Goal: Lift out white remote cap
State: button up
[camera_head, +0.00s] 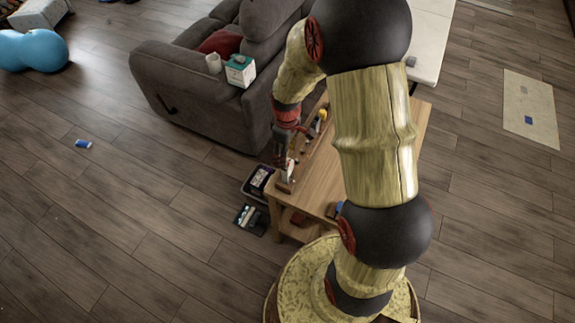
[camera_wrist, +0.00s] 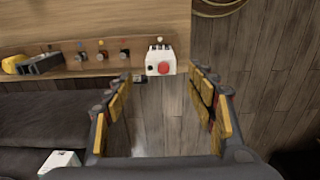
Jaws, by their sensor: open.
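A small white piece with a round red spot (camera_wrist: 160,61) sits at the end of a wooden strip-like holder (camera_wrist: 72,68) at the table's edge; I cannot tell for certain that it is the white remote cap. A small white shape (camera_head: 291,167) also shows by my gripper in the head view. My gripper (camera_wrist: 161,78) is open, and nothing is between its fingers. In the wrist view the white piece lies just beyond and between the fingertips, apart from them. In the head view my gripper (camera_head: 284,168) hangs at the table's left corner, partly hidden.
The wooden table (camera_head: 318,185) is partly hidden by my arm. Several small dark parts and a yellow item (camera_wrist: 14,64) line the holder. A grey sofa (camera_head: 205,95) with a white-teal box (camera_head: 240,71) stands behind. A dark bin (camera_head: 258,182) sits on the floor below.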

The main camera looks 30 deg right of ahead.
notch_tip(320, 180, down, 5)
jog(key=shift+s+f+b, duration=0.1)
jog(key=shift+s+b, duration=0.05)
jog(key=shift+b, duration=0.65)
jog(key=c, duration=1)
